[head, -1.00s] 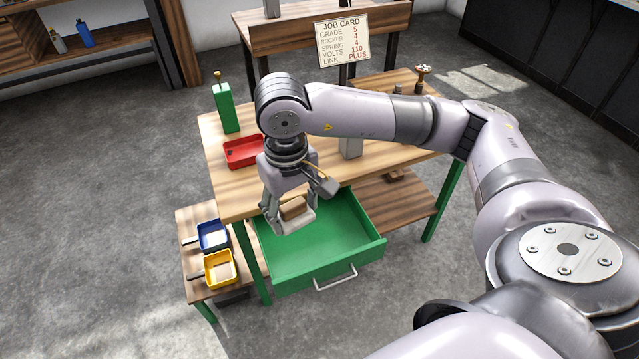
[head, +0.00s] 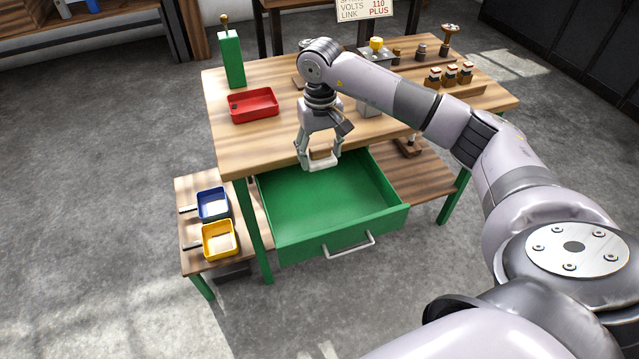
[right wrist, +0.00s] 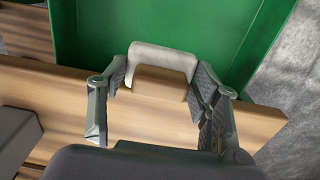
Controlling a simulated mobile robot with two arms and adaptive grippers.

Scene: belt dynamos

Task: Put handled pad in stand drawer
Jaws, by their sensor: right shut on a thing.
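My right gripper (head: 319,157) is shut on the wooden handle of the handled pad (head: 320,165). The pad has a pale off-white base, and its brown handle sits between the fingers. In the right wrist view the pad (right wrist: 163,57) shows between the two fingers (right wrist: 160,80), with the green drawer beyond it. The stand drawer (head: 322,207) is pulled out below the table top, and its visible floor is empty. The pad is held over the back part of the drawer, near the table's front edge; its exact height is unclear. My left gripper is not in view.
The wooden table (head: 262,145) bears a red tray (head: 253,105), a green post (head: 231,60) and several small parts at the right. A low side stand holds a blue bin (head: 213,205) and a yellow bin (head: 219,240). The drawer's front handle (head: 349,246) faces open floor.

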